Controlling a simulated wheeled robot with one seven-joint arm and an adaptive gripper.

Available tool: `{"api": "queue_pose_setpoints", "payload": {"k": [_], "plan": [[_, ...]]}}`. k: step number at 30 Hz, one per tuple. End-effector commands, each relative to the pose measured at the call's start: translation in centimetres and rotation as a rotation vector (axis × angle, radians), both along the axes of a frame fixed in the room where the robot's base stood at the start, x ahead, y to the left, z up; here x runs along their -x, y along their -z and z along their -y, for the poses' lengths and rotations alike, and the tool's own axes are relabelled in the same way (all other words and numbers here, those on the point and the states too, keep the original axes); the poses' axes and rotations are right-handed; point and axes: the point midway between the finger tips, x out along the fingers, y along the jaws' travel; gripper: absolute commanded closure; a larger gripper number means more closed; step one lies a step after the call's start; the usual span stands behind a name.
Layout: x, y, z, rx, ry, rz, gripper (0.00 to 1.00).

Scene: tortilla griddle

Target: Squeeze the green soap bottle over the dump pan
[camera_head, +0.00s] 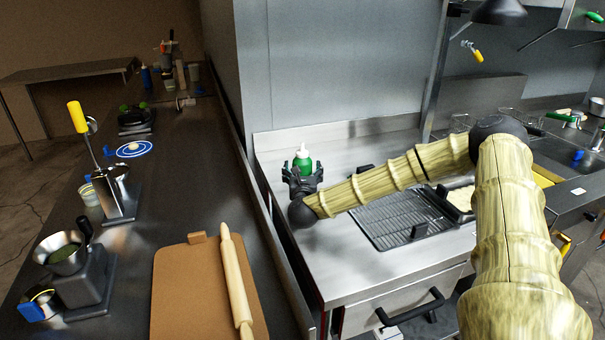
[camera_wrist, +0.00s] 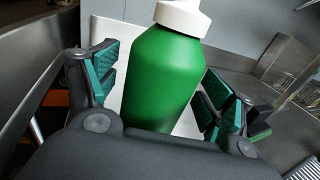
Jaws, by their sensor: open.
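The green soap bottle (camera_head: 303,163) with a white cap stands upright on the steel counter near its left back corner. My gripper (camera_head: 303,181) is right at the bottle, with its jaws open. In the wrist view the green soap bottle (camera_wrist: 165,78) lies between the two fingers of my gripper (camera_wrist: 160,95). A gap shows on the left side; the right pads are close to it, and I cannot tell whether they touch. The bottle's base is hidden behind my gripper. I cannot make out for certain which container is the dump pan.
A dark wire rack (camera_head: 398,218) is set in the counter right of the bottle, with a pan of pale contents (camera_head: 460,200) beside it. The left table holds a brown board (camera_head: 185,290), a rolling pin (camera_head: 235,280) and a metal pot (camera_head: 118,192). A steel wall rises behind the bottle.

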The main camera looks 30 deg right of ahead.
Motion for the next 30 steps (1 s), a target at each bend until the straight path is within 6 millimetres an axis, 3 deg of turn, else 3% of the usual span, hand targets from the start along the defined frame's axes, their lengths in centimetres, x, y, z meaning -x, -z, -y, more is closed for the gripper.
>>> {"api": "queue_pose_setpoints", "payload": {"k": [5,15,24,30], "plan": [[0.0,0.0,0.0,0.000,0.000,0.000,0.18],[0.0,0.0,0.0,0.000,0.001,0.000,0.78],[0.0,-0.2,0.0,-0.001,0.001,0.003,0.78],[0.0,-1.5,0.1,-0.002,0.002,0.005,0.78]]}}
